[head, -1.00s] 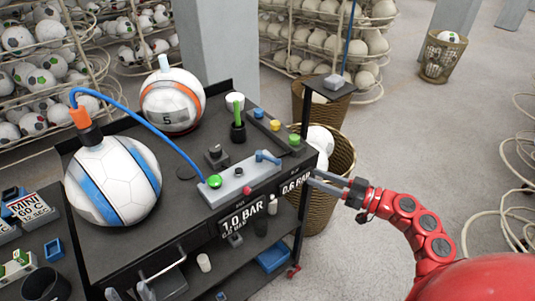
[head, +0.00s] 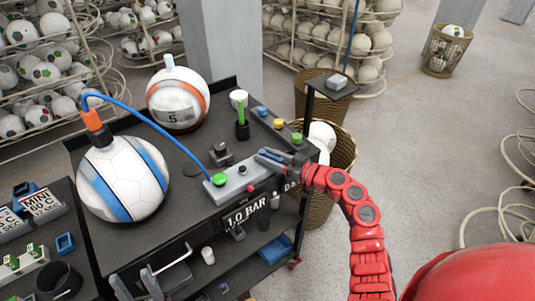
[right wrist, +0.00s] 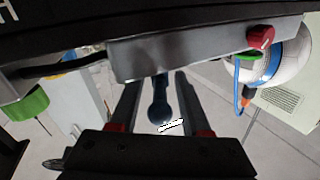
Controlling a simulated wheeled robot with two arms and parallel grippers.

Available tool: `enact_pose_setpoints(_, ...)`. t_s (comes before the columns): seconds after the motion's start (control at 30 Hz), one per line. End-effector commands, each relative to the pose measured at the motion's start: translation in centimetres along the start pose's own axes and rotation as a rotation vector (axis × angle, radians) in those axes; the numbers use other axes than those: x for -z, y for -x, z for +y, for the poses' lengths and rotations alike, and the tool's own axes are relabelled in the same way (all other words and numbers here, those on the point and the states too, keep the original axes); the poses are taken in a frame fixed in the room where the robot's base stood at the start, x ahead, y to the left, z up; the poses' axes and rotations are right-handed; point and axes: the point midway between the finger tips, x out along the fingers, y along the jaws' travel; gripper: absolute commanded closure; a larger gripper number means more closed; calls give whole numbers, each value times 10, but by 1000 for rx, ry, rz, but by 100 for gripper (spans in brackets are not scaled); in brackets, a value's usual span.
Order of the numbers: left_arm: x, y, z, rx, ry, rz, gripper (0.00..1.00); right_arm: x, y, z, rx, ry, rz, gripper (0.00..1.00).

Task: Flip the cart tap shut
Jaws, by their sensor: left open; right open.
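The tap is on the grey control block (head: 232,186) at the front right of the cart (head: 180,236). In the head view my right gripper (head: 272,157) is at the block's right end and largely hides the tap. In the right wrist view the dark blue tap lever (right wrist: 158,108) lies between the fingers of my open right gripper (right wrist: 158,84), with gaps on both sides. My left gripper (head: 135,279) is partly in view at the bottom edge, open and empty in front of the cart.
A white-blue ball (head: 126,182) with a blue hose (head: 150,121) and an orange-striped ball (head: 180,98) stand on the cart. A green button (head: 219,179) and red knob (head: 251,188) are close to the tap. A wicker basket (head: 318,208) stands right of the cart.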

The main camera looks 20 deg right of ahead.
Motion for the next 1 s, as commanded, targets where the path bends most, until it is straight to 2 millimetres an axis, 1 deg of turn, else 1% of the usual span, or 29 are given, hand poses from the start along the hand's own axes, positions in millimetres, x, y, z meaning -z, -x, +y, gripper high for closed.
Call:
enact_pose_setpoints(0.23,0,0,0,0,0,0,50,0,-1,0,0,0,1,53)
enact_pose_setpoints(0.27,0,0,0,0,0,0,50,0,-1,0,0,0,1,56)
enact_pose_setpoints(0.4,0,0,0,0,0,0,50,0,-1,0,0,0,1,82)
enact_pose_setpoints(0.47,0,0,0,0,0,0,50,0,-1,0,0,0,1,92)
enact_pose_setpoints(0.5,0,0,0,0,0,0,50,0,-1,0,0,0,1,100)
enact_pose_setpoints(1.0,0,0,0,0,0,0,50,0,-1,0,-1,0,1,100)
